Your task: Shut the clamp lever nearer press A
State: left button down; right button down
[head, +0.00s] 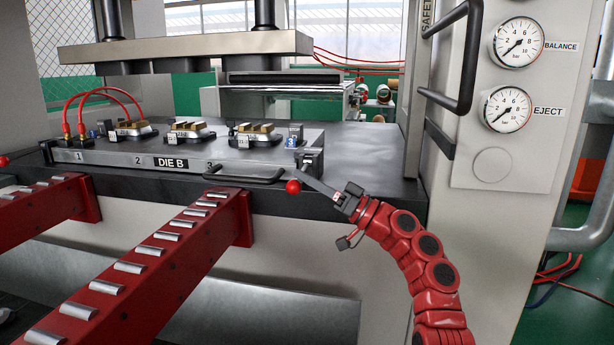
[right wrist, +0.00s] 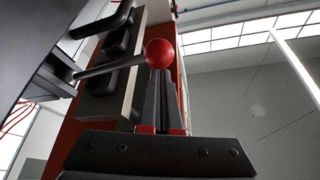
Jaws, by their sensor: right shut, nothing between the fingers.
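The right clamp lever's red ball knob (head: 293,187) is at the front right corner of the die marked DIE B (head: 120,158). In the right wrist view the same knob (right wrist: 160,53) ends a grey rod (right wrist: 105,68) running left to a dark clamp. My right gripper (head: 308,178) is shut and empty, its fingertips right beside this knob; whether they touch cannot be told. Its fingers show below the knob in the wrist view (right wrist: 162,82). Another lever's red knob (head: 4,160) sticks out at the die's left end. No press A label shows. My left gripper is not in view.
Two red roller arms (head: 150,262) stick out from the press bed in front. A die handle (head: 243,177) lies left of the right knob. The grey press column (head: 480,150) with gauges and a black handle stands at right. The ram plate (head: 185,47) hangs above.

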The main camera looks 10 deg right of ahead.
jog(key=shift+f, duration=0.35)
dwell(0.3)
jog(key=shift+f, duration=0.1)
jog(key=p+v, duration=0.2)
jog(key=v, duration=1.5)
jog(key=shift+d+p, duration=0.3)
jog(key=shift+p, duration=0.05)
jog(key=shift+s, duration=0.15)
